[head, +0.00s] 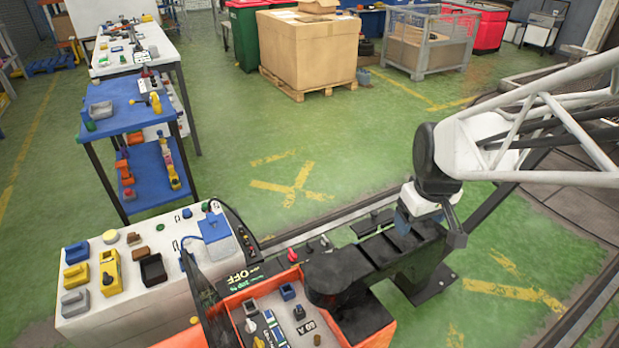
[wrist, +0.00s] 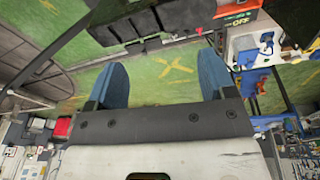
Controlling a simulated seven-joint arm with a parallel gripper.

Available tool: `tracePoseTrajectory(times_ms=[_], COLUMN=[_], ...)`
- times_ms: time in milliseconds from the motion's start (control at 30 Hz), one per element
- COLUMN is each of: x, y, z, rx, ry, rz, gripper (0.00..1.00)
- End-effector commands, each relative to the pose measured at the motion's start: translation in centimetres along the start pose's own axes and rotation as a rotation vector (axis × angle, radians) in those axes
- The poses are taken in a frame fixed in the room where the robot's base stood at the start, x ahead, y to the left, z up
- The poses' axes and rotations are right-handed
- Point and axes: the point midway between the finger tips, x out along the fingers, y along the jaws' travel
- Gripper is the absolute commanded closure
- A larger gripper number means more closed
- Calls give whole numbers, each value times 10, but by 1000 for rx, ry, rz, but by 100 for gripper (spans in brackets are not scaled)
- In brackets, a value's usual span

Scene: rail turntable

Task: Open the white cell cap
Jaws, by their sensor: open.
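My gripper (head: 403,220) hangs at the right of the head view, above a dark ribbed body. In the wrist view its two blue fingers (wrist: 162,65) stand wide apart with nothing between them. I cannot pick out the white cell cap for certain. A small white round piece (head: 251,325) shows inside the orange box (head: 222,335) at the bottom of the head view, well left of my gripper. Whether it is the cap is too small to tell.
A dark body (head: 345,275) stands between the orange box and my gripper. A white bench (head: 100,312) with small yellow, grey and black items is at the left. A blue shelf cart (head: 122,118) stands behind it. Green floor (head: 330,150) beyond is clear.

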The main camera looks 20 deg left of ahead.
Motion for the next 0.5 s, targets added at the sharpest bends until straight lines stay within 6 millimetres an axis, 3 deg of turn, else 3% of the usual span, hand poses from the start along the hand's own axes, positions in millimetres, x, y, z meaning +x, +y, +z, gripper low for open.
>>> tracePoseTrajectory(times_ms=[100,500], x=[23,105], y=[-10,-55], z=[-27,-106], rx=[-93,-404], ry=[-9,-27], rz=[-11,-43], gripper=[23,23])
